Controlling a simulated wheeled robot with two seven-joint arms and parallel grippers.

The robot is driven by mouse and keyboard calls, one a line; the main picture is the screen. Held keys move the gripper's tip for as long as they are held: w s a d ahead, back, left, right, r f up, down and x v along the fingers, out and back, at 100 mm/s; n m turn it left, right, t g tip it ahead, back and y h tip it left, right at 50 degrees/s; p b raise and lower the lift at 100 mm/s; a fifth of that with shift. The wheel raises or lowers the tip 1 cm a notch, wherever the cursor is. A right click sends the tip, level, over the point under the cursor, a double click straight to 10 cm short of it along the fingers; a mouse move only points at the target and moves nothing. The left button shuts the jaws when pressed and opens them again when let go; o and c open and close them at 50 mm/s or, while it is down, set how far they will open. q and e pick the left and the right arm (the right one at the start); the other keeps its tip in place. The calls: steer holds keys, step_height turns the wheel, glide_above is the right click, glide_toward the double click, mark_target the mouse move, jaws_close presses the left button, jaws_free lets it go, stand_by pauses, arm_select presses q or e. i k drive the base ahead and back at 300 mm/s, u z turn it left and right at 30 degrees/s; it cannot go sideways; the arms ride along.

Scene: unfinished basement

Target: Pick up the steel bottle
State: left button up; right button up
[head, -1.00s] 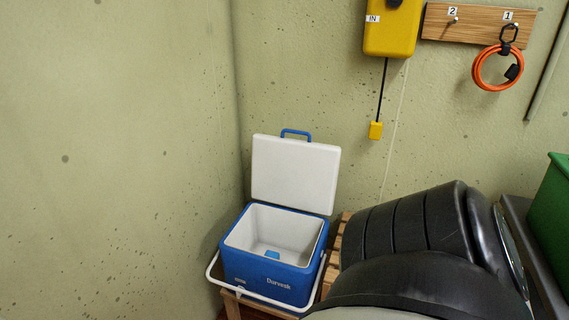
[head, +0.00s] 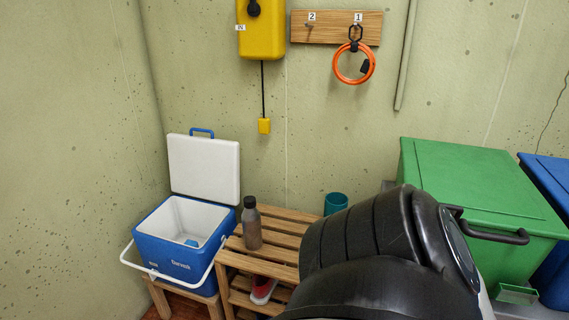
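The steel bottle (head: 252,228) is grey with a dark cap. It stands upright on the left part of a slatted wooden rack (head: 283,226), just right of the open cooler. One of my arms, black and bulky, fills the lower middle and right of the head view and covers the front right of the rack. Neither gripper shows in the view.
A blue cooler (head: 178,262) stands open with its handle down. A teal cup (head: 335,203) is at the rack's back right. A red and white item (head: 263,289) lies on the lower shelf. Green (head: 470,190) and blue (head: 552,180) bins stand at right.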

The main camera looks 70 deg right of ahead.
mark_target(251, 217)
steer(key=z, duration=1.5)
steer(key=i, duration=0.15)
steer(key=u, duration=0.2)
